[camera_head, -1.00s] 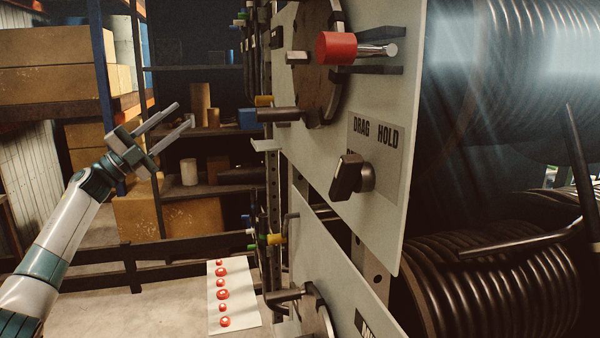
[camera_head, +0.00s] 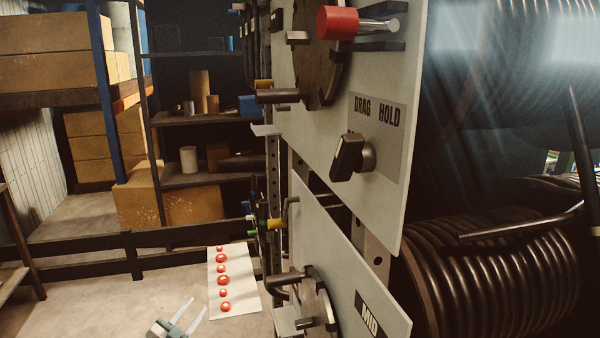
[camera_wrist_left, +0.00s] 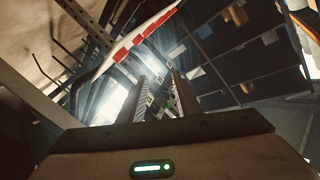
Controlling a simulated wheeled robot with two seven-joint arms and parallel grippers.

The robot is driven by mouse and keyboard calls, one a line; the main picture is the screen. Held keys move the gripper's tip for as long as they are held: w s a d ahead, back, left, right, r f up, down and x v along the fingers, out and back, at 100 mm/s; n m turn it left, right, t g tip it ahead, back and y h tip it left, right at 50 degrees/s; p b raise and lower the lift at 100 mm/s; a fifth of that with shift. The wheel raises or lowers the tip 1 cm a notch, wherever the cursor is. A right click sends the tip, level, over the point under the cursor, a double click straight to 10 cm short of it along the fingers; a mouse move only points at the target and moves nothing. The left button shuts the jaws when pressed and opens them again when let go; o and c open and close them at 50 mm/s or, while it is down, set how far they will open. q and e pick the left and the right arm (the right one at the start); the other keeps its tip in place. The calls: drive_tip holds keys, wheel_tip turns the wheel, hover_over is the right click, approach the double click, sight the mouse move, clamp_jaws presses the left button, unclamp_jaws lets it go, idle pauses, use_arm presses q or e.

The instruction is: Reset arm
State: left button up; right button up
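My left gripper (camera_head: 187,317) is low at the bottom edge of the head view, with its two fingers apart and nothing between them. Its fingers (camera_wrist_left: 155,100) also show apart and empty in the left wrist view. It is left of the crimper panel (camera_head: 380,220) and clear of it, below and left of the white plate with red buttons (camera_head: 223,280). The panel carries a red-capped handle (camera_head: 337,22) and a black knob (camera_head: 348,157) under the words DRAG HOLD. My right gripper is not in view.
Large black hose coils (camera_head: 500,285) are at the right. Shelves with cardboard boxes (camera_head: 165,207) stand behind a dark low rail (camera_head: 100,258). Bare floor (camera_head: 90,305) shows at the lower left. The red buttons (camera_wrist_left: 133,45) also show in the left wrist view.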

use_arm(q)
drive_tip(key=s+d+f+n+g+y, duration=0.15)
drive_tip(key=s+f+g, duration=0.25)
drive_tip(key=s+f, duration=1.35)
drive_tip(key=s+f+n+g+y, duration=0.2)
drive_tip(key=s+f+n+g, duration=0.15)
drive_tip(key=s+f, duration=1.35)
drive_tip(key=s+d+f+g, duration=0.2)
drive_tip(key=s+f, duration=0.4)
drive_tip(key=s, duration=0.8)
drive_tip(key=s+d+f+n+g, duration=0.1)
drive_tip(key=s+f, duration=0.5)
drive_tip(key=s, duration=0.8)
drive_tip(key=s+d+f+n+g, duration=0.1)
drive_tip(key=s+f+g, duration=0.4)
drive_tip(key=s, duration=1)
drive_tip(key=shift+d+f+g+y+b, duration=0.35)
drive_tip(key=shift+d+f+y+b, duration=0.1)
drive_tip(key=shift+d, duration=0.45)
